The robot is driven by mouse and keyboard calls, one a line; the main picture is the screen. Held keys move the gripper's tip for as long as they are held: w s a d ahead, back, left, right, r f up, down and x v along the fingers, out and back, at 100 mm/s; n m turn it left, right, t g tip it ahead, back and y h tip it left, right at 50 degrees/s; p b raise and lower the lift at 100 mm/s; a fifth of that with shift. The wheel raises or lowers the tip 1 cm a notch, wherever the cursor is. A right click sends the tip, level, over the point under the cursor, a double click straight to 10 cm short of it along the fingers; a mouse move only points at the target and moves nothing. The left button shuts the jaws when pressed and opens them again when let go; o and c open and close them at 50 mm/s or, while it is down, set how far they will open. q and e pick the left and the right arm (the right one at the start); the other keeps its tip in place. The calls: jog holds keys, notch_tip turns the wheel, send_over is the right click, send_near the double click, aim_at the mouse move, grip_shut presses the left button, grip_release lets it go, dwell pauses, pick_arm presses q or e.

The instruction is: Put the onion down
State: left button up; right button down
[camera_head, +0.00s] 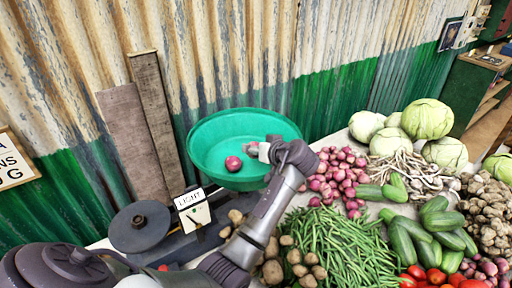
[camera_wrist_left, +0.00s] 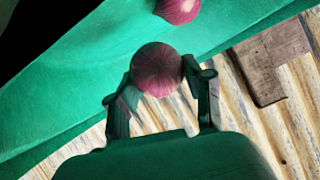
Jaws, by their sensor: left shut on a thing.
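My left gripper (camera_head: 256,150) is over the green basin (camera_head: 207,132), inside its rim. In the left wrist view the gripper (camera_wrist_left: 158,82) is shut on a round purple-red onion (camera_wrist_left: 157,69), held between the fingertips. The green basin surface (camera_wrist_left: 85,85) lies behind it; I cannot tell whether the held onion touches it. A second red onion (camera_wrist_left: 178,10) shows at the top edge of that view, apart from the held one. In the head view one red onion (camera_head: 233,163) shows in the basin, left of the fingertips; the held onion is mostly hidden there. My right gripper is not in view.
Red onions (camera_head: 335,180), green beans (camera_head: 335,245), cucumbers (camera_head: 435,225) and cabbages (camera_head: 427,118) crowd the right side. A corrugated wall (camera_head: 230,60) and planks (camera_head: 150,120) stand behind.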

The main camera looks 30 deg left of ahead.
pick_arm(q)
jog(key=shift+f+b, duration=0.4)
jog(key=shift+f, duration=0.2)
jog(key=o, duration=1.2)
jog(key=shift+r, duration=0.1)
jog(key=shift+r+p, duration=0.4)
jog(key=b+v, duration=0.2)
jog(key=v, duration=0.8)
jog(key=shift+d+r+b, duration=0.15)
jog(key=shift+d+b, duration=0.1)
jog(key=shift+b, duration=0.15)
jog(key=shift+s+d+r, duration=0.35)
jog(key=shift+d+r, duration=0.05)
jog(key=shift+d, duration=0.1)
jog(key=shift+d+r, duration=0.1)
